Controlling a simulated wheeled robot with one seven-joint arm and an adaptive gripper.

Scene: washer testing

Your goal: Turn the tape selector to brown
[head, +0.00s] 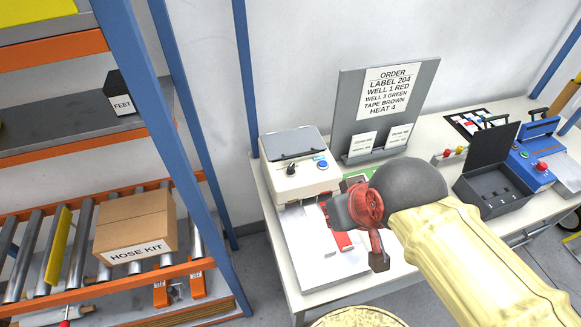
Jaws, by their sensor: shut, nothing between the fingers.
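A beige machine (300,182) stands at the left end of the workbench. Its front has a black knob (290,169) and a blue button (323,164). The knob may be the tape selector, but its markings are too small to read. My gripper (379,261) is shut and empty, to the right of and nearer than the machine, over the white plate (318,255). It is clear of the knob in the picture. My arm hides part of the bench behind it.
An order board (388,92) reads "TAPE BROWN". A dark open box (492,186) and a blue machine (541,160) with a red button stand at the right. A shelf rack with a HOSE KIT box (137,222) stands at the left.

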